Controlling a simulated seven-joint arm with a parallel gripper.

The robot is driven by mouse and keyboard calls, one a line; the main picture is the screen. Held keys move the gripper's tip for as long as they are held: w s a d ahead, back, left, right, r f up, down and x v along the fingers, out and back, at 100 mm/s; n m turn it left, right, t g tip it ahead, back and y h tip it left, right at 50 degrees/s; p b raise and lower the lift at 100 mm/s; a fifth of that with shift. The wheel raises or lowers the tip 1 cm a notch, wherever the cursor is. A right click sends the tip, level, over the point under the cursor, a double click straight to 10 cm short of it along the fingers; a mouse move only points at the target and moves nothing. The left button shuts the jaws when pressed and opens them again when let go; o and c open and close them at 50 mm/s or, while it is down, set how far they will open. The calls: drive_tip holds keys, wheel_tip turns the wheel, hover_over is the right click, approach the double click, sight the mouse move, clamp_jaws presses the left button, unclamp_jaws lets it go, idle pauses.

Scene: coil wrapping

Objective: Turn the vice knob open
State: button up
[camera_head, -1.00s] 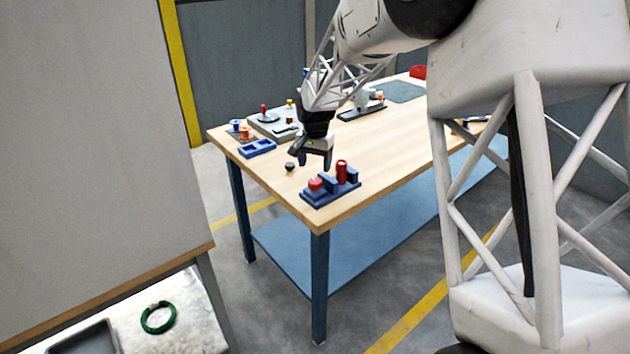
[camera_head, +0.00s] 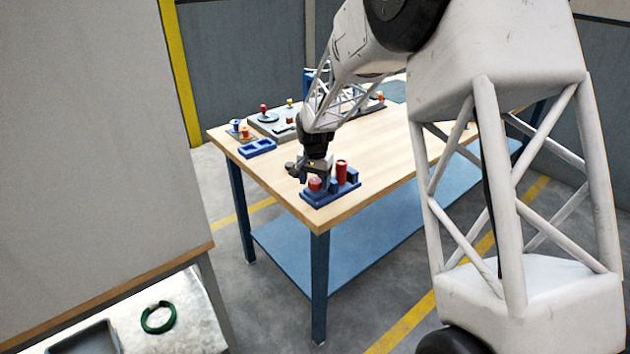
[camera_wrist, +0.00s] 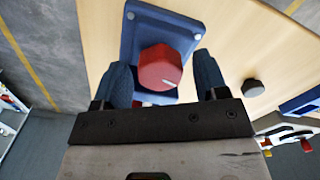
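The blue vice (camera_head: 333,196) sits at the near corner of the wooden table. Its red knob (camera_head: 315,184) is on the left part of the blue base, and a red cylinder (camera_head: 341,172) stands upright between the blue jaws. My gripper (camera_head: 309,178) points down over the knob. In the wrist view the red knob (camera_wrist: 160,68), with a white mark at its lower edge, lies between the two dark blue fingers of my open gripper (camera_wrist: 163,75). A small gap shows at the right finger; contact on the left cannot be told. The cylinder is hidden in the wrist view.
A small dark round piece (camera_wrist: 252,88) lies on the table beside my gripper. A blue tray (camera_head: 258,148) and a grey plate with a red-topped part (camera_head: 264,110) stand farther back left. The table's near edge is close to the vice.

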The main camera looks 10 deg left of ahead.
drive_tip(key=c, duration=0.8)
drive_tip(key=shift+n, duration=1.8)
drive_tip(key=o, duration=0.9)
drive_tip(key=shift+m, duration=0.5)
